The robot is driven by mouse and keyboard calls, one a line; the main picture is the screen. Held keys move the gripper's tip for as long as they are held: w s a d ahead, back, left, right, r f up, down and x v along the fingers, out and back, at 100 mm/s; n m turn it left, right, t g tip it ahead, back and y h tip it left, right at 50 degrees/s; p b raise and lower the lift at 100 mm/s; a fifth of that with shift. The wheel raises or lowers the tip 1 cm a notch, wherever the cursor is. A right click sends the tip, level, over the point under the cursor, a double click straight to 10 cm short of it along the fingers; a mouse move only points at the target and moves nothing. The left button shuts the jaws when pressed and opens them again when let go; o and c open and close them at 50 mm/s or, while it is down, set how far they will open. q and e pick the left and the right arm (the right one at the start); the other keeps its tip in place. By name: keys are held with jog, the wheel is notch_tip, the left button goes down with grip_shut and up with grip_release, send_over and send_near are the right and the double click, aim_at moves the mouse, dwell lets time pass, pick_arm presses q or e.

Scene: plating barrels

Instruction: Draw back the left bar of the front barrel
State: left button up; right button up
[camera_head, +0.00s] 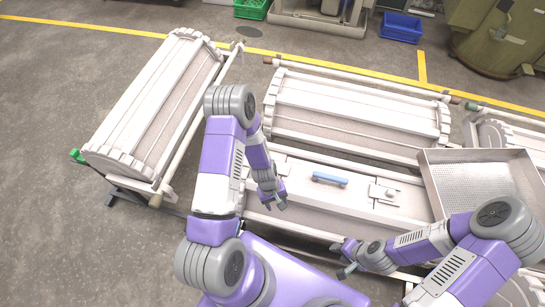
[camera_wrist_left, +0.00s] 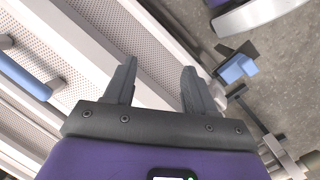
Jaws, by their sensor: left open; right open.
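The front barrel (camera_head: 315,217) is a pale, white-framed drum lying in front of me, with a blue handle (camera_head: 330,179) on its lid. A small bar fitting (camera_head: 383,193) sits right of the handle. My left gripper (camera_head: 275,202) is open and empty over the barrel, left of the handle. In the left wrist view, the open fingers (camera_wrist_left: 158,75) point across the barrel's pale rail, with the blue handle (camera_wrist_left: 22,76) at the left. My right gripper (camera_head: 340,259) is open near the barrel's front edge.
Another barrel (camera_head: 355,106) lies behind, and one (camera_head: 150,100) stands angled at the left. A perforated metal tray (camera_head: 480,178) is at the right. Blue (camera_head: 401,27) and green (camera_head: 252,8) crates stand at the back. Grey floor is free at the far left.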

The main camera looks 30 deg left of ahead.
aim_at(277, 167)
pick_arm(q)
jog(key=w+a+n, duration=0.2)
jog(key=w+a, duration=0.1)
jog(key=w+a+n, duration=0.2)
jog(key=a+n, duration=0.1)
jog(key=w+a+n, duration=0.2)
jog(key=w+a, duration=0.1)
jog(key=shift+w+a+r+n, duration=0.1)
jog(key=shift+w+a+n, duration=0.2)
jog(key=shift+w+a, duration=0.1)
jog(key=w+a+r+n+t+h, duration=0.1)
jog(key=w+a+r+n+h, duration=0.1)
jog(key=w+a+r+n, duration=0.25)
jog(key=shift+m, duration=0.25)
jog(key=w+f, duration=0.1)
jog(key=f, duration=0.1)
jog(key=d+f+b, duration=0.1)
jog(key=f, duration=0.2)
jog(key=w+d+f+b, duration=0.1)
jog(key=f, duration=0.1)
jog(key=shift+w+d+f, duration=0.1)
jog(key=shift+w+f, duration=0.2)
jog(key=shift+f, duration=0.1)
grip_shut()
